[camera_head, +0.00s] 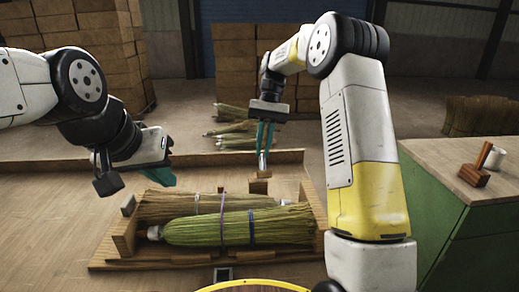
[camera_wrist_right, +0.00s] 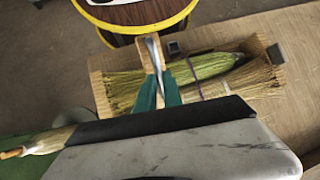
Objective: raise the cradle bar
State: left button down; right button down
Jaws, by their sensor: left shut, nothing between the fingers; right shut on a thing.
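My right gripper (camera_head: 264,145) is above the back right of the wooden cradle (camera_head: 122,242), its teal fingers shut on a short shiny metal bar (camera_head: 263,163), seemingly the cradle bar. The bar also shows between the fingers in the right wrist view (camera_wrist_right: 154,50), beside a wooden post. How it joins the cradle cannot be told. Two brooms lie side by side in the cradle: a green one (camera_head: 205,230) with a purple band in front, a tan one (camera_head: 175,203) behind. My left gripper (camera_head: 163,178) is shut and empty above the cradle's left end.
A green cabinet (camera_head: 440,222) with a wooden top stands at the right, holding a small wooden tool (camera_head: 474,176) and a white roll (camera_head: 495,158). Loose broom bundles (camera_head: 235,127) lie on the floor behind. Stacked boxes (camera_head: 95,45) stand at the back. The table's left part is clear.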

jog(key=c, duration=1.5)
grip_release()
jog(key=shift+w+r, duration=0.1)
jog(key=shift+r, duration=0.4)
notch_tip(320, 180, up, 2)
jog(key=shift+r, duration=0.25)
jog(key=s, duration=0.5)
jog(key=s+a+r, duration=0.1)
jog(key=s, duration=0.4)
jog(key=s+a, duration=0.1)
jog(key=s, duration=0.5)
jog(key=shift+r, duration=0.2)
jog(key=shift+d, duration=0.1)
